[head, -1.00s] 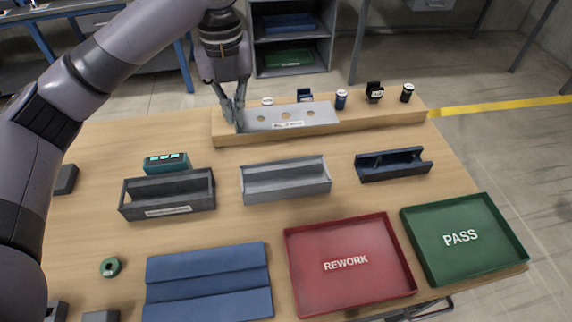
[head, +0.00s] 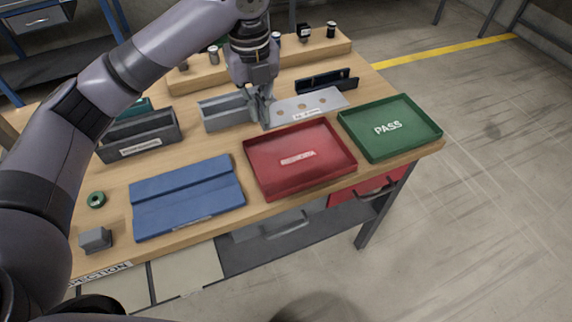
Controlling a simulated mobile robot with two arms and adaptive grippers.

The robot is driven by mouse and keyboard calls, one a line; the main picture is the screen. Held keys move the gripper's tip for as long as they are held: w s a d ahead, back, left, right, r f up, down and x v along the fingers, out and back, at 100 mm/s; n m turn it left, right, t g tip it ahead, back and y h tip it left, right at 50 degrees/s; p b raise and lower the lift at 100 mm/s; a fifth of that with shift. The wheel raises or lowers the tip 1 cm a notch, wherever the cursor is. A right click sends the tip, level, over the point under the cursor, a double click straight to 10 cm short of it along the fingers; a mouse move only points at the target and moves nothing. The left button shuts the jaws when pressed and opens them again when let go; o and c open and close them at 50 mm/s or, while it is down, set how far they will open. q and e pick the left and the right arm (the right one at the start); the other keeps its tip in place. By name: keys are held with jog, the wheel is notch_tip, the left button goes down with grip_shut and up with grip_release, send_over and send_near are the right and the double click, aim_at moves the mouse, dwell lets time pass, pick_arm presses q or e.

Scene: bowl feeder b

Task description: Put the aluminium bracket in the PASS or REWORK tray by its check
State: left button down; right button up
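The aluminium bracket (head: 325,101), a flat light-grey plate with several round holes and a white label, is in the middle of the head view. My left gripper (head: 265,113) is shut on its left end. The bracket appears just behind the red tray (head: 262,187), in front of the dark blue fixture; its exact height is unclear. The red tray's label is too blurred to read now. The green PASS tray (head: 372,149) is to its right. Both trays look empty. My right gripper is not in view.
A grey channel fixture (head: 222,113) is left of my gripper, with a dark labelled bin (head: 140,142) farther left. A blue stepped block (head: 185,200) lies left of the red tray. A dark blue fixture (head: 335,80) and a wooden ledge (head: 200,78) with small items stand behind.

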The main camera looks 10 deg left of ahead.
pick_arm(q)
notch_tip(320, 180, down, 8)
jog(key=r, duration=0.1)
jog(key=p, duration=0.1)
send_over(264, 171)
notch_tip(264, 171, down, 5)
jog(key=shift+f, duration=0.3)
jog(key=shift+f+p, duration=0.45)
jog(key=shift+f, duration=1.75)
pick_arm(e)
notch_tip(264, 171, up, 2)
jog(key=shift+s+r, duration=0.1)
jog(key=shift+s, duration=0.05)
pick_arm(q)
jog(key=shift+f, duration=0.15)
jog(key=c, duration=2.3)
grip_release()
jog(key=shift+f, duration=0.1)
jog(key=shift+o, duration=1.1)
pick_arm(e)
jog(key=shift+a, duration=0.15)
